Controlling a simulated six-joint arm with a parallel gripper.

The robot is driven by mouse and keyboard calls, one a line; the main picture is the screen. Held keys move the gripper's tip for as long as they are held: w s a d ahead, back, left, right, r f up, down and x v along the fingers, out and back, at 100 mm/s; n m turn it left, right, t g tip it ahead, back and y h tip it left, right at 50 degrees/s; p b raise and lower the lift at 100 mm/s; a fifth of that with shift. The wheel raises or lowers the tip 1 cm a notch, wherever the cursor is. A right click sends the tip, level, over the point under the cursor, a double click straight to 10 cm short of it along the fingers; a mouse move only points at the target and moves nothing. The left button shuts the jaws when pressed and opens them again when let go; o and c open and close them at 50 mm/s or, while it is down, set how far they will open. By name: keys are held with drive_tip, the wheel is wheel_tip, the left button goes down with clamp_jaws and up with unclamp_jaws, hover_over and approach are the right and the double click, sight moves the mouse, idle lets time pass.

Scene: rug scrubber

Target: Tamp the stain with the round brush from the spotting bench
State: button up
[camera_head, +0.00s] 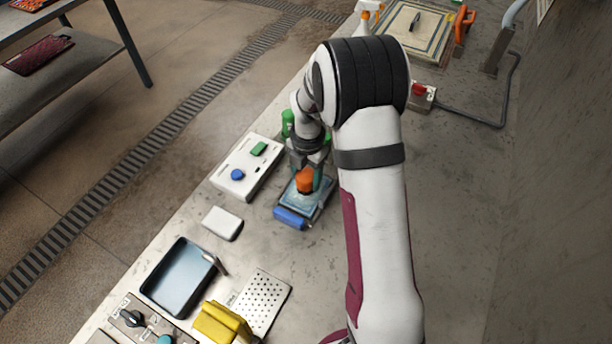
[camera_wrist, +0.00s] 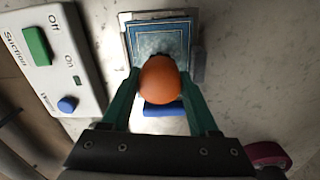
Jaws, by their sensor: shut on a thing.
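My gripper (camera_head: 311,172) is shut on an orange round knob (camera_head: 304,181), which I take to be the round brush's handle. The knob also shows between the green fingers in the wrist view (camera_wrist: 160,80). Below it lies a small blue bordered rug piece (camera_wrist: 138,38) on a grey plate (camera_wrist: 197,66). The brush's underside is hidden, so I cannot tell whether it touches the rug. A dark patch shows just beyond the knob; whether it is stain or bristles is unclear. A blue bar (camera_head: 290,218) lies along the rug's near edge.
A white control box (camera_head: 228,182) marked Suction stands close on the left. A white block (camera_head: 222,223), dark tray (camera_head: 172,280), perforated plate (camera_head: 263,300) and yellow sponge (camera_head: 222,323) lie nearer. A red-button box (camera_head: 421,96) and another framed rug (camera_head: 400,28) are farther back.

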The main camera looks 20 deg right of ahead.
drive_tip(key=shift+f, duration=0.5)
idle(0.7)
drive_tip(key=shift+r, duration=0.55)
drive_tip(key=shift+f, duration=0.6)
idle(0.8)
drive_tip(key=shift+r, duration=0.55)
drive_tip(key=shift+f, duration=0.65)
idle(0.6)
drive_tip(key=shift+r, duration=0.1)
drive_tip(key=shift+r, duration=3.45)
